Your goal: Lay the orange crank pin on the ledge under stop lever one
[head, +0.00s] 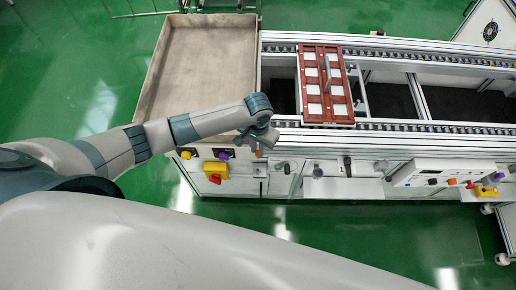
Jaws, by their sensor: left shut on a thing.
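My left gripper (261,141) is over the front edge of the conveyor bench, left of its middle, pointing down and mostly hidden by its own wrist. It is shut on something. A small orange piece, which looks like the orange crank pin (257,154), shows just below the fingers. A dark lever (283,165) sticks out of the bench front just right of the gripper. My right gripper is out of view.
A red-brown frame (325,119) with pale squares lies across the conveyor rails. A large grey tray (205,60) stands at the left. A yellow box with a red switch (215,172) and a control panel (440,172) jut from the front. Green floor lies clear before the bench.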

